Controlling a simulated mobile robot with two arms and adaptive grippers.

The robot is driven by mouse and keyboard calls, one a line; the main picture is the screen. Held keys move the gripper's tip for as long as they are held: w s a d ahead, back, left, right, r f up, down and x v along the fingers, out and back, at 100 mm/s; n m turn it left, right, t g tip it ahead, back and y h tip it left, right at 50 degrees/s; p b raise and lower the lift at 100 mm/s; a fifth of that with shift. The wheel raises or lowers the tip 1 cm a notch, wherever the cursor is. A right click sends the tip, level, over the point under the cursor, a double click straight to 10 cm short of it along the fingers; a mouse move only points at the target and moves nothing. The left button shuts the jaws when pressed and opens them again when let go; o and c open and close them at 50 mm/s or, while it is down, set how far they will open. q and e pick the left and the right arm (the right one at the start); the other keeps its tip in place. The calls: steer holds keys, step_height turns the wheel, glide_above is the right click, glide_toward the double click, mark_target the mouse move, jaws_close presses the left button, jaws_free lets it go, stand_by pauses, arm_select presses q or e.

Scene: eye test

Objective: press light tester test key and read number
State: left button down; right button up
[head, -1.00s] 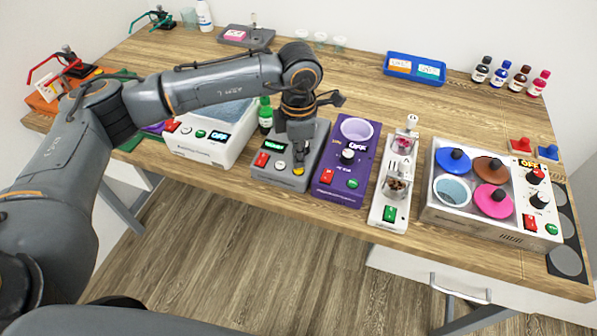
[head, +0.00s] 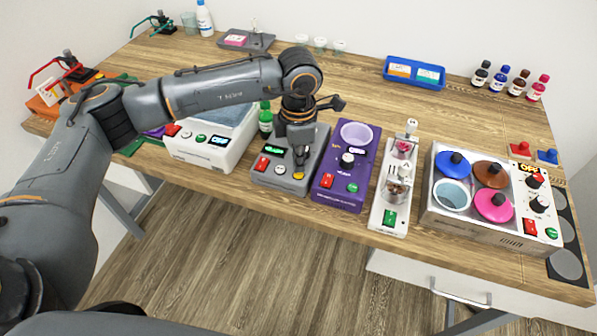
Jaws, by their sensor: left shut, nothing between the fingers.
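The grey tester (head: 318,150) stands near the front edge of the table, under my left arm. It has a red switch (head: 262,163), a pale round key (head: 281,168) and a yellow key (head: 298,176) along its front. Its small display (head: 273,149) is lit green, but the characters are too small to read. My left gripper (head: 300,165) points down over the tester, shut and empty, its tips just above and behind the yellow key. The gripper and wrist hide part of the tester's top. My right gripper is not in view.
A white device (head: 212,150) with a display stands left of the tester, a green bottle (head: 265,118) behind. A purple device (head: 345,170) stands close on the right, then a white stand (head: 391,205) and a box with coloured lids (head: 480,225). The table behind is mostly clear.

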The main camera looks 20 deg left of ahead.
mark_target(299, 174)
arm_select(q)
steer(key=shift+f+b, duration=0.85)
steer(key=shift+f, duration=0.1)
stand_by(0.7)
step_height(299, 174, up, 8)
steer(key=p, duration=0.3)
steer(key=shift+p, duration=0.35)
stand_by(0.4)
stand_by(0.3)
